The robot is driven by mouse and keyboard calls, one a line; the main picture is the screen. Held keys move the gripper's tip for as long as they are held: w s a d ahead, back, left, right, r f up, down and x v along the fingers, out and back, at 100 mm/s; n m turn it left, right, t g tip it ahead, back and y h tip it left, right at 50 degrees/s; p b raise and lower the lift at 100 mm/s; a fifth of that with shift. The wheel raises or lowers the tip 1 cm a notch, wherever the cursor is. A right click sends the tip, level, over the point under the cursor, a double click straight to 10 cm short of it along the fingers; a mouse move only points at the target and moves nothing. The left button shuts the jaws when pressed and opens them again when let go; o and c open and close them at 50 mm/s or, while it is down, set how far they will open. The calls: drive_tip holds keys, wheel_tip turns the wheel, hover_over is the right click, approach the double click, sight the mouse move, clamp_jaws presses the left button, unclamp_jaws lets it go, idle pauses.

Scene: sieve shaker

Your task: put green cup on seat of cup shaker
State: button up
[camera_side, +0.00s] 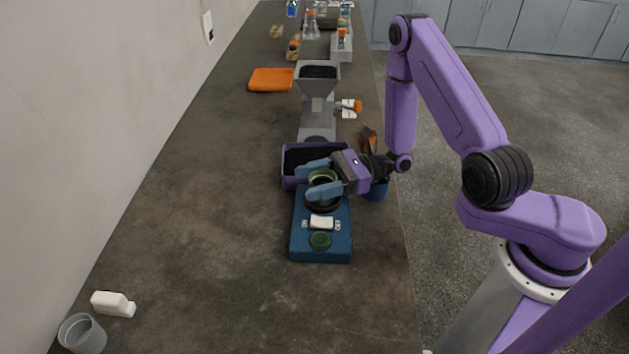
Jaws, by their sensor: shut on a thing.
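My gripper (323,181) reaches in from the right, its two blue fingers shut on the green cup (323,174). The cup is upright with its open top showing; its lower part is partly hidden by the near finger. The cup is over the far end of the shaker, where a dark round seat (322,207) shows just below the near finger. I cannot tell whether the cup touches the seat.
A purple tray (290,180) with dark contents stands just behind the shaker. Beyond it is a grey hopper machine (317,100), with an orange mat (270,80) to its left. A white bottle (113,304) and grey cup (82,335) are at front left.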

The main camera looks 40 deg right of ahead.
sight(335, 176)
drive_tip(key=shift+f, duration=0.25)
drive_tip(key=o, duration=1.1)
drive_tip(key=shift+r, duration=0.1)
drive_tip(key=v, duration=0.3)
drive_tip(key=shift+d, duration=0.2)
wheel_tip(335, 176, up, 5)
drive_tip(key=shift+a+f, duration=0.1)
drive_tip(key=shift+a, duration=0.1)
drive_tip(key=shift+r, duration=1.1)
